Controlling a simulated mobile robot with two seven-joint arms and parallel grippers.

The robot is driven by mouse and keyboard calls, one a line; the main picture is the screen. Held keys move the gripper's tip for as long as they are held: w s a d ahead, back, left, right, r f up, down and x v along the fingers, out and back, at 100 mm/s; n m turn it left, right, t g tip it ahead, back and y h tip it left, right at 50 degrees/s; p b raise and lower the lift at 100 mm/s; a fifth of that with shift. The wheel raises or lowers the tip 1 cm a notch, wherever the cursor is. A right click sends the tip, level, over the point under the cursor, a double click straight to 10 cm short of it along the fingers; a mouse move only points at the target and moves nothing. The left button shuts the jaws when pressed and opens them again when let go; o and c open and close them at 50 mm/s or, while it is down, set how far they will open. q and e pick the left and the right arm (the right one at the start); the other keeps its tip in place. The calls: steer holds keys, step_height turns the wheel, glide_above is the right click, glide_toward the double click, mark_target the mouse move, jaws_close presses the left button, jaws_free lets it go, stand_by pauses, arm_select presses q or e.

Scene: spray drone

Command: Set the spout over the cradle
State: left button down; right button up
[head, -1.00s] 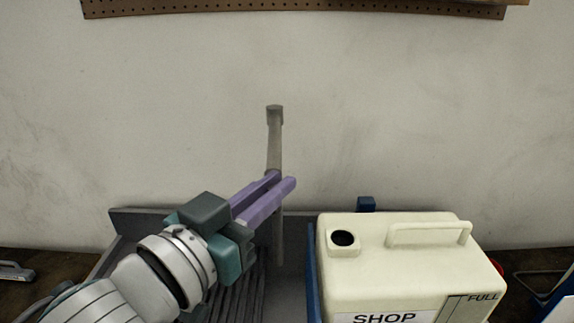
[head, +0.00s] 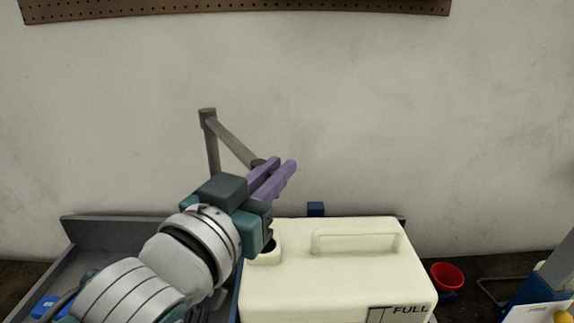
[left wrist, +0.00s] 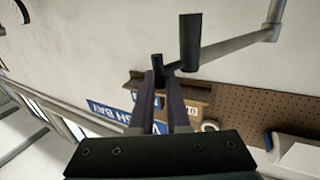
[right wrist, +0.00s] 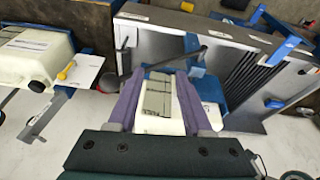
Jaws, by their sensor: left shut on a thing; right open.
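The grey spout (head: 232,143) runs from its upright post toward the right and ends in a dark tip beside my left gripper (head: 284,163). In the left wrist view my left gripper (left wrist: 158,85) is shut on a dark peg (left wrist: 157,64) joined to the spout's dark end piece (left wrist: 190,42). The spout's end appears above the back left of the cream jug (head: 345,270). The jug stands in the blue cradle (head: 315,209), mostly hidden by it. My arm partly covers the jug's opening (head: 268,246). My right gripper (right wrist: 158,98) is open, with the jug beyond its fingers.
A red cup (head: 447,276) and a blue stand (head: 545,285) are at the right. The wall behind is bare below the pegboard (head: 230,10).

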arm_select(q)
steer(key=shift+f, duration=0.1)
steer(key=c, duration=0.9)
jaws_free()
steer(key=shift+w+d, duration=0.1)
steer(key=shift+d, duration=0.05)
steer(key=b+v, duration=0.1)
steer(key=v, duration=0.9)
